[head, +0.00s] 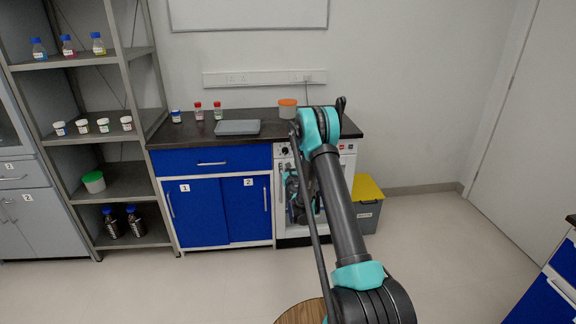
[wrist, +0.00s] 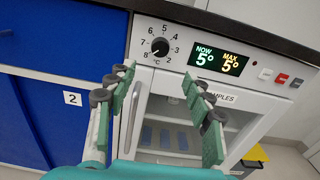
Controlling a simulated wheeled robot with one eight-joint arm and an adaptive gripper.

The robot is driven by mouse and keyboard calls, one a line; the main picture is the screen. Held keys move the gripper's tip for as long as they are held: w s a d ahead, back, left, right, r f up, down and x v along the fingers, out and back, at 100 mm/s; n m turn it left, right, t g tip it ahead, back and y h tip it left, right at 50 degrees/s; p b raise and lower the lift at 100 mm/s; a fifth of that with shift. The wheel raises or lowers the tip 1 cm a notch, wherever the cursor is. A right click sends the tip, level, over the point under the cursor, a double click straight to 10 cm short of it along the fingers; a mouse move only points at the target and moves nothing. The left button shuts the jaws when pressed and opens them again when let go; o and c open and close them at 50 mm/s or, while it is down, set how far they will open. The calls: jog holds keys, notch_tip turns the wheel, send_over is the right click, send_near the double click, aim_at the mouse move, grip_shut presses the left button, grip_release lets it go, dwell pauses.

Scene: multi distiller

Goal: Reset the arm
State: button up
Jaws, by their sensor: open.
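My gripper (wrist: 158,78) is open and empty, with its two green-padded fingers apart in the wrist view. It is in front of the white sample fridge (wrist: 232,128), below its control panel. The fridge has a knob (wrist: 160,46), a display (wrist: 219,62) reading 5° now and 5° max, and a window with several bluish items behind it. A vertical handle (wrist: 130,118) shows between the fingers; I cannot tell whether the fingers touch it. In the head view my arm is bent down in front of the fridge (head: 347,165), and it partly hides my gripper and the fridge front.
Blue cabinets (head: 208,160) stand left of the fridge, a yellow-lidded bin (head: 367,214) right. A wooden round top (head: 300,313) is near my base. The floor (head: 450,255) at right is clear.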

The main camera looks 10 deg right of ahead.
jog(key=s+d+r+m+g+h, duration=0.1)
jog(key=s+d+r+m+h, duration=0.15)
jog(key=r+m, duration=0.25)
jog(key=s+d+r+m+h, duration=0.1)
jog(key=s+d+r+m, duration=0.2)
jog(key=d+r+m, duration=0.15)
jog(key=s+d+r+m+g+h, duration=0.1)
jog(key=s+d+r+m+g, duration=0.1)
jog(key=s+m, duration=0.35)
jog(key=s+d+r+m+g+h, duration=0.1)
jog(key=s+d+r+m+g, duration=0.15)
jog(key=s+m, duration=0.35)
jog(key=s+a+f+m+g+y, duration=0.1)
jog(key=s+m, duration=0.4)
jog(key=s, duration=0.8)
jog(key=s+a+f+m+g+y, duration=0.2)
jog(key=s+a+f+m+g, duration=0.2)
jog(key=s, duration=1)
jog(key=s+a+f+m+g+y, duration=0.2)
jog(key=s+m, duration=0.4)
jog(key=s, duration=0.7)
jog(key=shift+s+a+f+g, duration=0.2)
jog(key=shift+f+g, duration=0.45)
jog(key=shift+f, duration=0.1)
jog(key=shift+y, duration=0.25)
